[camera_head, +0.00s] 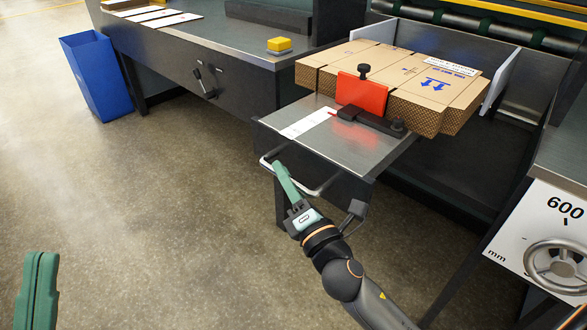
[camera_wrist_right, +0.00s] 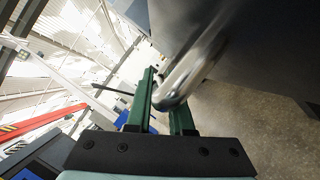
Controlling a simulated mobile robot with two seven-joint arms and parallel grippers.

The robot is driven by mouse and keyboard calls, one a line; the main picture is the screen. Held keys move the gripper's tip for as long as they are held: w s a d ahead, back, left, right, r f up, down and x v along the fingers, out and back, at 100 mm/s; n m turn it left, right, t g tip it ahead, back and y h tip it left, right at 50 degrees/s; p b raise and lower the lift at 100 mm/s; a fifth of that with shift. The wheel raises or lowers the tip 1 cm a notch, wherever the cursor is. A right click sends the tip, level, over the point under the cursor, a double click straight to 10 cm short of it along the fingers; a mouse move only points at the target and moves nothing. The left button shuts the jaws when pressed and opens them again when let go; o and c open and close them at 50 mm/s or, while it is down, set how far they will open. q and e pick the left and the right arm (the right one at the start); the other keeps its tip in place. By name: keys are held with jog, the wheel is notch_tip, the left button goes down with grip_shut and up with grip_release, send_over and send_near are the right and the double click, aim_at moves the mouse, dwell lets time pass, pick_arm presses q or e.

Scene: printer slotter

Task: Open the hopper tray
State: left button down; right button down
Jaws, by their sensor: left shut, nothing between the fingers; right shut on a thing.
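The hopper tray (camera_head: 345,152) is a flat grey metal plate in front of a stack of flat cardboard boxes. A silver bar handle (camera_head: 325,189) runs along its front edge. My right gripper (camera_head: 279,170) is shut on the left part of this handle. In the right wrist view, the shiny bar (camera_wrist_right: 192,72) passes between the two green fingers of my right gripper (camera_wrist_right: 163,105). My left gripper (camera_head: 40,270) is at the lower left, shut and empty, well away from the tray.
Cardboard blanks (camera_head: 420,80) lie at the back of the tray, behind a red stop (camera_head: 362,92) on a black bar. A workbench (camera_head: 205,45) with a crank and a blue bin (camera_head: 97,72) stand left. A handwheel panel (camera_head: 540,235) is at right. The floor in front is clear.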

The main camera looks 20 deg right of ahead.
dwell(0.3)
jog(key=c, duration=0.8)
grip_release()
pick_arm(q)
jog(key=shift+s, duration=0.1)
